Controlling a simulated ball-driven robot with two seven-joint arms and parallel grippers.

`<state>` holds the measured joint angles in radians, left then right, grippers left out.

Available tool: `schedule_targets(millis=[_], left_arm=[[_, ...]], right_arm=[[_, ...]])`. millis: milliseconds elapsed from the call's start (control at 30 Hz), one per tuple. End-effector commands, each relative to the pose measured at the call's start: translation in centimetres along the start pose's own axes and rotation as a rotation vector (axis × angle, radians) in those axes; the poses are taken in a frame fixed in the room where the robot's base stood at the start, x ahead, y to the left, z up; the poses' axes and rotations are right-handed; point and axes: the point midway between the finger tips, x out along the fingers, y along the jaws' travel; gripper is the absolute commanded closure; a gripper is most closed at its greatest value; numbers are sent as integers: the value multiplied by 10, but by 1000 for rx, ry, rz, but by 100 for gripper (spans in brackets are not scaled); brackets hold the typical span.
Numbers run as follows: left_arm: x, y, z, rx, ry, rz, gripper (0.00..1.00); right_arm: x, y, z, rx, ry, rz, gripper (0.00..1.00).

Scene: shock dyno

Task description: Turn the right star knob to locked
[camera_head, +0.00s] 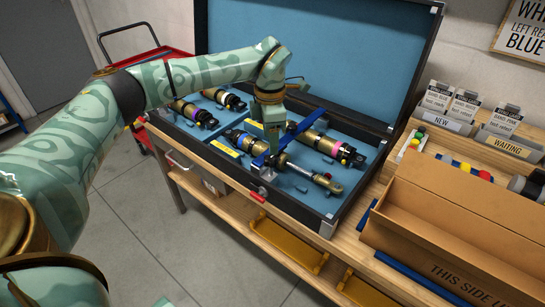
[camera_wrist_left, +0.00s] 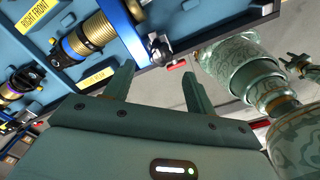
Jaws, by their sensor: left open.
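My left gripper (camera_head: 272,148) is open and empty over the front middle of an open case (camera_head: 335,224), above a shock absorber (camera_head: 312,174) lying there. In the left wrist view its two fingers (camera_wrist_left: 158,85) stand apart with nothing between them. A blue strap (camera_head: 303,124) runs slantwise beside the gripper. The gripper hides part of the shock and strap. I cannot tell whether it touches either.
The case's blue-lined lid (camera_head: 300,45) stands open behind, and several shocks lie in the blue foam. A long cardboard box (camera_head: 440,220) stands right of the case on the wooden bench (camera_head: 345,240). Card holders marked NEW (camera_head: 445,118) and WAITING (camera_head: 508,142) stand behind it.

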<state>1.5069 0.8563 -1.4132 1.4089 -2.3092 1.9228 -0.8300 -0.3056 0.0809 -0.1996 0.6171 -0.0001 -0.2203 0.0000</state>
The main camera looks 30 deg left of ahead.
Motion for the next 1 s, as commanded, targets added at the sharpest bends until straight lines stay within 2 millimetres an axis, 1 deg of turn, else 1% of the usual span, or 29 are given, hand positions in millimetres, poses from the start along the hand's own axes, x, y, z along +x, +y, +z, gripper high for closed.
schedule_targets(millis=[33, 100, 233, 400, 667, 700, 767, 800, 833, 867, 1000], left_arm=[[17, 0, 0, 1, 3, -3, 45], [31, 0, 0, 0, 3, -3, 45], [50, 0, 0, -1, 1, -2, 45], [60, 0, 0, 0, -1, 0, 45], [61, 0, 0, 0, -2, 1, 45], [61, 0, 0, 0, -2, 1, 50], [61, 0, 0, 0, -2, 1, 67], [61, 0, 0, 0, -2, 1, 78], [61, 0, 0, 0, -2, 1, 86], [61, 0, 0, 0, -2, 1, 89], [60, 0, 0, -2, -2, 1, 89]], right_arm=[[6, 0, 0, 0, -2, -1, 64], [10, 0, 0, 0, -3, -1, 64], [15, -1, 1, 0, -5, -3, 64], [18, -1, 1, -1, -6, -3, 64], [17, -1, 0, 0, -5, -3, 64], [17, -1, 0, 0, -5, -3, 64], [17, -1, 0, 0, -4, -3, 64], [17, -1, 0, 0, -4, -3, 64], [17, -1, 0, 0, -4, -3, 64], [17, -1, 0, 0, -4, -3, 64], [17, -1, 0, 0, -4, -3, 64]])
